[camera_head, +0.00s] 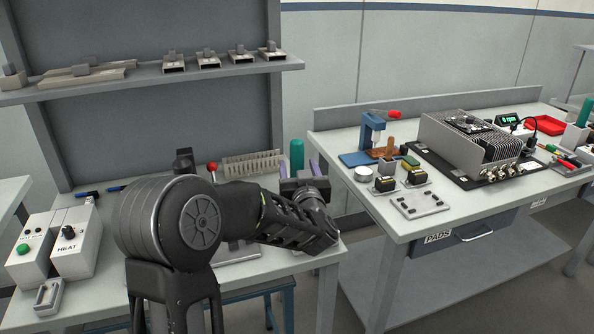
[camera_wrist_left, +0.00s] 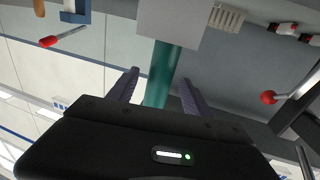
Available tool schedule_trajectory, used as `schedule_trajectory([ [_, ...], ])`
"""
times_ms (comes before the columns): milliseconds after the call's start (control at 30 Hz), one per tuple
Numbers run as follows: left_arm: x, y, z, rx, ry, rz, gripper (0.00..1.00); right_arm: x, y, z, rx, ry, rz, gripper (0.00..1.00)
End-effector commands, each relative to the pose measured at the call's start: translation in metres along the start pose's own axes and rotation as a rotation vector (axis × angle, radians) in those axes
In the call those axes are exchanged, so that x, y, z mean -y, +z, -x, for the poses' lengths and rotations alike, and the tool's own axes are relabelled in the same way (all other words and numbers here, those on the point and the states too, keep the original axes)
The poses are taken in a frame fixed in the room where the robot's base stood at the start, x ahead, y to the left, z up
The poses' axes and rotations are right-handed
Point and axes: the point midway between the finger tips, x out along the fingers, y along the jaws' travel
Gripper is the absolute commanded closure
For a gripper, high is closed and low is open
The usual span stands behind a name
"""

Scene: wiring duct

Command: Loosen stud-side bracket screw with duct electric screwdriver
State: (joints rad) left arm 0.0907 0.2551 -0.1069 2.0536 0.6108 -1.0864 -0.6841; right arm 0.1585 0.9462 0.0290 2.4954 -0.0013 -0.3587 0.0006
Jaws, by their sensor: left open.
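My left gripper (camera_head: 299,165) is open at the right end of the left bench, its two purple fingers pointing up and away. A teal cylinder, which looks like the electric screwdriver handle (camera_head: 297,150), stands upright between or just behind the fingers. In the left wrist view the teal handle (camera_wrist_left: 162,72) lies between the spread fingers, with a gap on each side, and meets a pale grey block (camera_wrist_left: 172,22). A slotted grey duct piece (camera_head: 252,165) lies behind my left forearm. I cannot make out the stud-side bracket or its screw. My right gripper is not in view.
A red-knobbed lever (camera_head: 212,167) stands beside the duct piece. A control box marked HEAT (camera_head: 76,248) is at the left bench's front. A shelf (camera_head: 150,80) with small brackets hangs above. The right bench (camera_head: 465,215) holds a finned metal unit (camera_head: 470,140); a gap separates the benches.

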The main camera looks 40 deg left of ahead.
Motion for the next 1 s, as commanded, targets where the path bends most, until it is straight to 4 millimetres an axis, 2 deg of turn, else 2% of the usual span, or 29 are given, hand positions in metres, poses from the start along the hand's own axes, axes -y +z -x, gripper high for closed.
schedule_trajectory([
  [167, 0.001, -0.001, -0.01, -0.001, -0.002, -0.001, 0.42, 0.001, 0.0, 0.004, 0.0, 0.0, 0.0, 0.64],
  [400, 0.0, -0.001, -0.044, 0.0, -0.001, -0.002, 0.42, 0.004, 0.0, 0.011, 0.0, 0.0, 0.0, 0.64],
  [500, 0.0, 0.0, -0.051, 0.0, -0.001, -0.001, 0.42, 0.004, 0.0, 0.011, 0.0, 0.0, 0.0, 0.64],
  [1000, 0.0, 0.0, -0.052, 0.0, 0.0, 0.0, 0.42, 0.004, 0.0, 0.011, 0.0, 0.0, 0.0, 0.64],
])
